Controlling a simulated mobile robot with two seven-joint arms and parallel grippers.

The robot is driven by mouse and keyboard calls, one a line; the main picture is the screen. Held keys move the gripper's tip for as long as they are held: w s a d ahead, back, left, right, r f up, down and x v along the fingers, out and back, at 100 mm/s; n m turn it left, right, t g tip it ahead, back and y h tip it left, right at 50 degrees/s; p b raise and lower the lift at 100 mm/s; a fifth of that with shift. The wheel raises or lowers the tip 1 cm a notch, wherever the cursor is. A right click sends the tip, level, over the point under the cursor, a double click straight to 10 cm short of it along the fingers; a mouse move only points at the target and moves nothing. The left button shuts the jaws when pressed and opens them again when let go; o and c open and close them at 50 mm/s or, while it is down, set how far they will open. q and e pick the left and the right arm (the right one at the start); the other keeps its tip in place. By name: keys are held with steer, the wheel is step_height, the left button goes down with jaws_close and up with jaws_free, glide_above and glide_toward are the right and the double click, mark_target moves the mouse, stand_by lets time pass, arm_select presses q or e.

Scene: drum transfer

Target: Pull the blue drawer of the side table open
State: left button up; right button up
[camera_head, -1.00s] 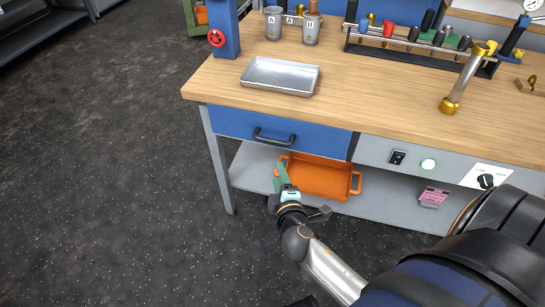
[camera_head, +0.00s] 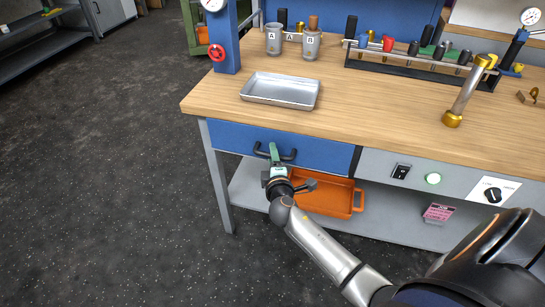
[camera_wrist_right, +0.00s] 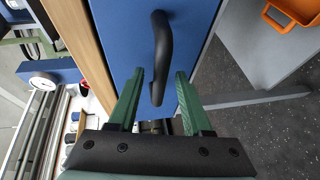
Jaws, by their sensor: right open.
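The blue drawer (camera_head: 325,154) sits shut, flush under the left part of the wooden worktop. Its black bar handle (camera_head: 290,154) is on the front, partly hidden by my right gripper (camera_head: 274,152) in the head view. In the right wrist view the handle (camera_wrist_right: 162,50) stands out from the blue drawer front (camera_wrist_right: 120,40). My right gripper, with green fingers (camera_wrist_right: 160,95), is open. The near end of the handle shows between its fingertips, and they do not close on it. I cannot tell if they touch it. My left gripper is in neither view.
A metal tray (camera_head: 281,90) lies on the worktop (camera_head: 380,120) above the drawer. An orange bin (camera_head: 325,198) stands on the lower shelf (camera_head: 380,222). A grey panel with a switch (camera_head: 401,172) is right of the drawer. The dark floor at left is free.

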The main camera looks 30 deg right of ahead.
steer(key=shift+w+d, duration=0.15)
steer(key=shift+w, duration=0.1)
jaws_close()
stand_by(0.3)
stand_by(0.9)
